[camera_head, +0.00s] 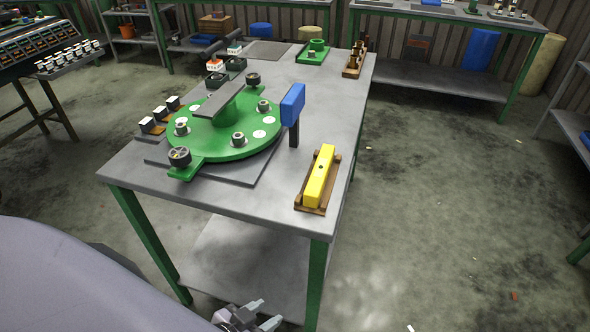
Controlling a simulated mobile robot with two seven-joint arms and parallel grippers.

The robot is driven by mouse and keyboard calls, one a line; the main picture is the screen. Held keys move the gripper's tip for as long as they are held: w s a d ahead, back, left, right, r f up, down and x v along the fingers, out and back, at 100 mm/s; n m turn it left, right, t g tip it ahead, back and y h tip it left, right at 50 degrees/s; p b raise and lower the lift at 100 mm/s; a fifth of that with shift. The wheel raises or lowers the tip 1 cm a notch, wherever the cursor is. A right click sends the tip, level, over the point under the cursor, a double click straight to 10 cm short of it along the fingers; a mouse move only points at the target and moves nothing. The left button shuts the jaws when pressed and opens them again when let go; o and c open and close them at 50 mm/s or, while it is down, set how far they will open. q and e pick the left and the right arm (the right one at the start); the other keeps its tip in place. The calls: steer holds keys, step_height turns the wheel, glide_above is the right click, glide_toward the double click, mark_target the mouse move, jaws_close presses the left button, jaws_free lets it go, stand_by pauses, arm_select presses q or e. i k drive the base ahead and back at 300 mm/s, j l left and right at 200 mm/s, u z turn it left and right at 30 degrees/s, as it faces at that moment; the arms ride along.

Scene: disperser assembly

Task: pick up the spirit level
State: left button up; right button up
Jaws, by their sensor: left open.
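The spirit level (319,177) is a yellow bar with a small dark spot near its middle. It lies in a brown wooden holder (309,208) near the front right corner of the grey workbench (240,204). My left gripper (262,312) shows at the bottom of the view, low in front of the bench. Its two fingers are apart and empty, well away from the spirit level. My right gripper is not in view.
A green round disperser plate (236,143) with knobs fills the bench's left middle. A blue block on a dark post (292,105) stands behind the spirit level. A green fixture (313,54) stands at the back.

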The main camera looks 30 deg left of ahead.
mark_target(320, 174)
steer(key=i+l+u, duration=0.1)
steer(key=l+u, duration=0.15)
steer(key=u, duration=0.2)
steer(key=i+l+u, duration=0.1)
steer(key=l+u, duration=0.2)
steer(key=u, duration=0.15)
